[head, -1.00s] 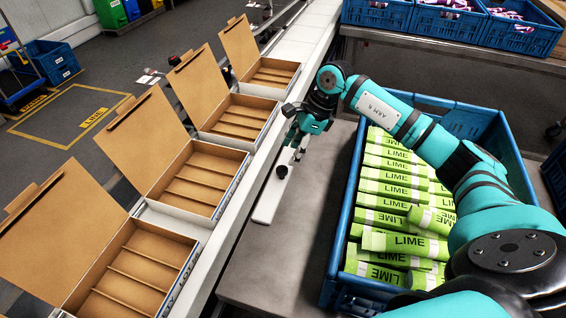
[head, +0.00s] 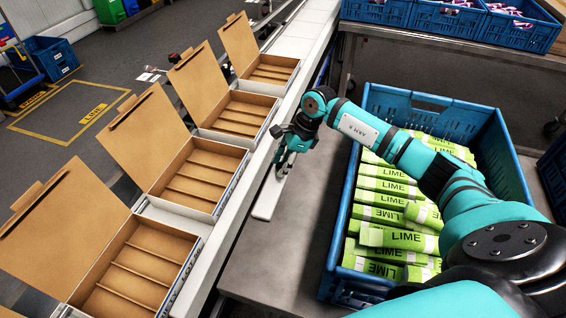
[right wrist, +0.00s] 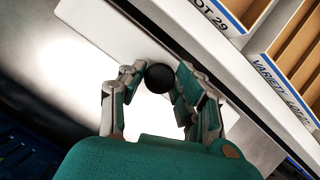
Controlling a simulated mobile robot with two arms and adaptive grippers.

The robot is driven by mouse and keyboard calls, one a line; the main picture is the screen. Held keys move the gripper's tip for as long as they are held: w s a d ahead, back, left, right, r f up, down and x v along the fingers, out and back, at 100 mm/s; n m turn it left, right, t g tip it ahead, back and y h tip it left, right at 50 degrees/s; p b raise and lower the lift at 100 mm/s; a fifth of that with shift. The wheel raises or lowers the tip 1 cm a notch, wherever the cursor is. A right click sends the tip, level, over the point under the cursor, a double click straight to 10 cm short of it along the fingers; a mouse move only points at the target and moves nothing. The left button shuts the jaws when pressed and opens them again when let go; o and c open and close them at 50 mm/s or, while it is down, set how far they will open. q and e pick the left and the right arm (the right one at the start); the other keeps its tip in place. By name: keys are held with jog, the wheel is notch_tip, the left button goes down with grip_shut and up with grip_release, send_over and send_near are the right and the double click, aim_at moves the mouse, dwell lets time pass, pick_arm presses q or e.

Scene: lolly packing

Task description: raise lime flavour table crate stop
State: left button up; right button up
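The stop looks like a flat white plate (head: 267,199) with a round black knob (right wrist: 158,77). It lies along the table between the lime crate and the conveyor edge. My right gripper (head: 283,171) is low over the plate and hides the knob in the head view. In the right wrist view my right gripper (right wrist: 160,72) has its fingers apart, one on each side of the knob; a firm grip on it does not show. The blue lime crate (head: 338,236) holds many green LIME tubes (head: 395,205). My left gripper is out of view.
Several open cardboard boxes (head: 190,208) with dividers stand in a row on the conveyor (head: 262,160) to the left. Blue crates (head: 440,20) stand on a rack at the back. Grey table top (head: 285,255) is clear in front of the plate.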

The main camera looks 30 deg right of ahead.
grip_shut()
jog(key=shift+w+r, duration=0.1)
jog(key=shift+w+a+r+g+h+b, duration=0.2)
jog(key=shift+w+a+g+h, duration=0.1)
jog(key=shift+g+h, duration=0.15)
jog(key=shift+w+a+r+g+h+b, duration=0.15)
jog(key=shift+w+r+g+h, duration=0.1)
jog(key=shift+g+h, duration=0.2)
jog(key=shift+w+a+r+g+h+b, duration=0.1)
jog(key=shift+w+a+g+h+b, duration=0.3)
jog(key=shift+g+h+b, duration=0.25)
jog(key=shift+w+a+r+g+h+b, duration=0.1)
jog(key=shift+w+a+g+h+b, duration=0.15)
jog(key=shift+g+h+b, duration=0.25)
jog(key=shift+w+a+r+g+h+b, duration=0.1)
jog(key=shift+w+a+g+h+b, duration=0.1)
jog(key=shift+g+h+b, duration=0.3)
jog(key=shift+m, duration=0.3)
